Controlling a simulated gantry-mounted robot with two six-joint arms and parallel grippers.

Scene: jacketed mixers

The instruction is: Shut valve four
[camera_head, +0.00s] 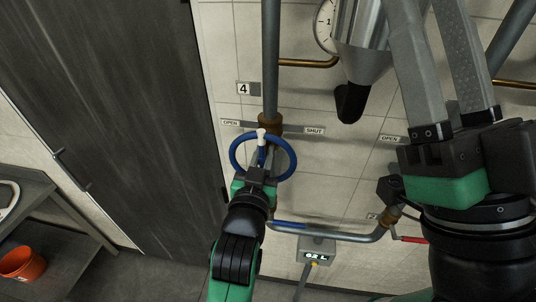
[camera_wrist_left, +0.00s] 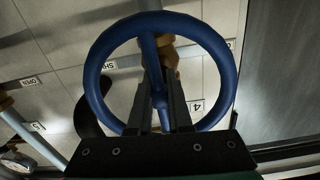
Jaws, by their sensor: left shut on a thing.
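The valve four handwheel (camera_head: 234,143) is a blue ring with spokes on a vertical grey pipe. The number 4 plate (camera_head: 243,88) is above and left of it. An OPEN label (camera_head: 230,122) sits at its upper left and a SHUT label (camera_head: 314,131) at its upper right. A small white mark (camera_head: 261,133) shows at the wheel's top. My left gripper (camera_head: 263,160) is shut on a wheel spoke from the front. In the left wrist view the blue wheel (camera_wrist_left: 93,75) surrounds the fingers. My right gripper (camera_head: 428,10) stands apart, its fingers parted and tips cut off.
A dark door (camera_head: 125,110) stands to the left. A bench (camera_head: 30,190) and an orange bucket (camera_head: 22,263) are at lower left. A pipe with a blue section (camera_head: 320,232) and a readout box (camera_head: 318,252) lie below right of the wheel. A gauge (camera_head: 324,25) is above right.

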